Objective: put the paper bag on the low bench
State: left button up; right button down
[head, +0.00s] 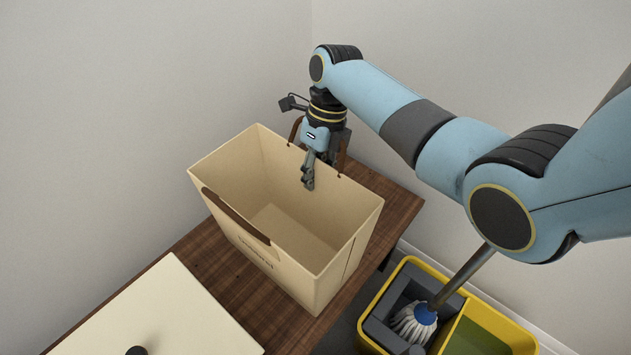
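The paper bag (290,262) is cream-coloured, open at the top and upright on a dark brown wooden top (215,262). Whether this top is the low bench I cannot tell. The bag's near brown handle (236,216) lies against its near side. Its far handle stands up beside my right gripper. My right gripper (309,182) points down at the bag's far rim, with a finger showing on the inner side of the rim. I cannot tell whether it grips the rim or handle. My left gripper is not in view.
A cream flat-topped object (165,315) with a black knob is at the lower left, close to the bag. A yellow mop bucket (520,340) with a mop (415,322) stands at the lower right. Pale walls rise behind the wooden top.

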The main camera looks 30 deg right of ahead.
jog(key=c, duration=1.5)
grip_release()
pick_arm(q)
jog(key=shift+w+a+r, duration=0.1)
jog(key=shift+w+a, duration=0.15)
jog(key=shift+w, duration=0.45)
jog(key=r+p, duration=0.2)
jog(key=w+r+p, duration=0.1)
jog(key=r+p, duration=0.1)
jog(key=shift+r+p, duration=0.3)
jog(key=shift+p, duration=0.05)
pick_arm(e)
jog(key=v, duration=1.2)
jog(key=shift+r, duration=0.1)
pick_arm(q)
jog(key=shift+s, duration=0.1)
